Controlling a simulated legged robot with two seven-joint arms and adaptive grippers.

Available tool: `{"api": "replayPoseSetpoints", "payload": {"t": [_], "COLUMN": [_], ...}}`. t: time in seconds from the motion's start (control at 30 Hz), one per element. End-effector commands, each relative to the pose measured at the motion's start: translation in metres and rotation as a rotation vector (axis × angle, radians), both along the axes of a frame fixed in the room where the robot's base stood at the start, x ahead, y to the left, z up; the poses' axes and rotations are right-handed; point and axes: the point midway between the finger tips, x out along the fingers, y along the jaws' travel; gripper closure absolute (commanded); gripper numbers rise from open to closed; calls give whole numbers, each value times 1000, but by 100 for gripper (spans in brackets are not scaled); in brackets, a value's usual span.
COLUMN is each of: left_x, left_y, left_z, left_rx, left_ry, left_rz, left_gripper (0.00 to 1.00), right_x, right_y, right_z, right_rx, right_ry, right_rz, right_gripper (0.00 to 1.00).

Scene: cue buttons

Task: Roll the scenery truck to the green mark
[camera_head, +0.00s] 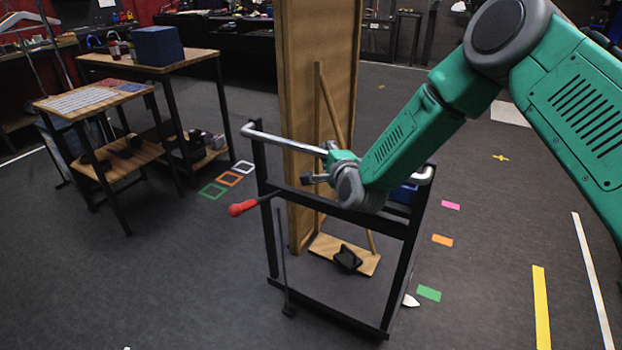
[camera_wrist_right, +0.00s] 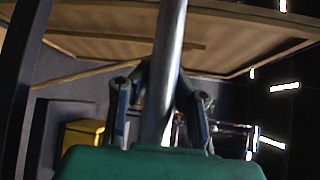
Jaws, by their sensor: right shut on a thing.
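The scenery truck has a black frame (camera_head: 271,225) with a silver push bar (camera_head: 285,140) across its top. A tall wooden flat (camera_head: 302,80) stands upright on it, with a wooden brace behind. My right gripper (camera_head: 328,167) is shut on the push bar near its middle. In the right wrist view the bar (camera_wrist_right: 166,60) runs between the two fingers (camera_wrist_right: 158,110). A solid green mark (camera_head: 429,293) lies on the floor just right of the truck. A green outlined square (camera_head: 213,190) lies on the floor to its left. My left gripper is out of view.
A red-handled lever (camera_head: 242,208) sticks out from the truck's left side. A black weight (camera_head: 347,258) sits on the brace's foot. Orange (camera_head: 442,240) and pink (camera_head: 451,205) marks lie beyond the solid green one. Wooden-topped tables (camera_head: 150,62) stand at left. Floor at right is clear.

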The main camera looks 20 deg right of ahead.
Motion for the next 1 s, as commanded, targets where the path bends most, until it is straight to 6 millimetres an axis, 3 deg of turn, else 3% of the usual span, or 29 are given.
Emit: {"api": "replayPoseSetpoints", "payload": {"t": [0.2,0.5,1.0], "left_x": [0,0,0], "left_y": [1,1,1], "left_z": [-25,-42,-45], "left_rx": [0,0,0], "left_ry": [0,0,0], "left_rz": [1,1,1], "left_gripper": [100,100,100], "right_x": [31,60,65], "right_y": [-32,-68,-70], "right_z": [-3,-2,-1], "right_rx": [1,1,3], "right_ry": [1,1,6], "right_rz": [13,15,23], "right_gripper": [100,100,100]}}
